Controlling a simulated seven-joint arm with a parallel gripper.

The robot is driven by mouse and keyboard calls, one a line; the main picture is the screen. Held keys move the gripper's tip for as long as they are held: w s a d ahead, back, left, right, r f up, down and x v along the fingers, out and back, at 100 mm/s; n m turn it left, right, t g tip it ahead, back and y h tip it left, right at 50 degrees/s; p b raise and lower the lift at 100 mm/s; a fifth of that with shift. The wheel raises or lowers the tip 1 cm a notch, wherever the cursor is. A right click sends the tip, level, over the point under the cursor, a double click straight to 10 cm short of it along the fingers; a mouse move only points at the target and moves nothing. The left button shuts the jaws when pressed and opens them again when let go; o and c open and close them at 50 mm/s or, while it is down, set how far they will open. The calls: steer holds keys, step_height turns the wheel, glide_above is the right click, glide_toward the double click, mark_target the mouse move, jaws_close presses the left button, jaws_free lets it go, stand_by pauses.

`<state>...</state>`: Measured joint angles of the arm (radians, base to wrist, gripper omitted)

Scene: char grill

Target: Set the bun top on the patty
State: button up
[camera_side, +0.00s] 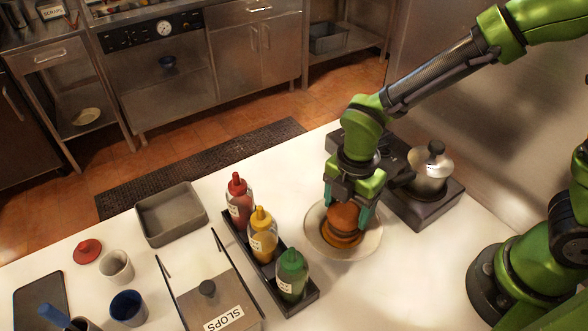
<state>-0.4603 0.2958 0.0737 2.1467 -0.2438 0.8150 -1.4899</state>
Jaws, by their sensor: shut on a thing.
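My gripper (349,203) points down over the white plate (371,246) at the right of the counter. It is shut on the brown bun top (345,218), with a teal finger on each side of it. Below the bun top, on the plate, lies a brown and orange round stack (343,239). I cannot make out the patty clearly in it, and I cannot tell whether the bun top touches the stack.
A black rack (310,302) with red, yellow and green squeeze bottles stands close left of the plate. A metal pot (430,172) on a dark burner stands behind right. A grey tray (170,214), a slops box (215,300) and cups are further left.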

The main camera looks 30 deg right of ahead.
mark_target(348, 208)
steer(key=shift+f, duration=0.1)
steer(key=o, duration=1)
step_height(348, 208, up, 12)
steer(key=s+d+r+m+t, duration=0.2)
steer(key=d+m, duration=0.2)
steer(key=m, duration=0.4)
steer(key=s+d+r+m+t+y, duration=0.1)
steer(key=d+r+m+t, duration=0.1)
steer(key=d+m, duration=0.3)
steer(key=s+d+r+m+t+y, duration=0.1)
steer(key=s+d+r+m+t, duration=0.1)
steer(key=m, duration=1)
steer(key=shift+s+d+r+t, duration=0.15)
steer(key=shift+d+r+t, duration=0.15)
steer(key=shift+d, duration=0.4)
steer(key=shift+s+d+r+t, duration=0.15)
steer(key=shift+d+r+t, duration=0.15)
steer(key=shift+d, duration=0.4)
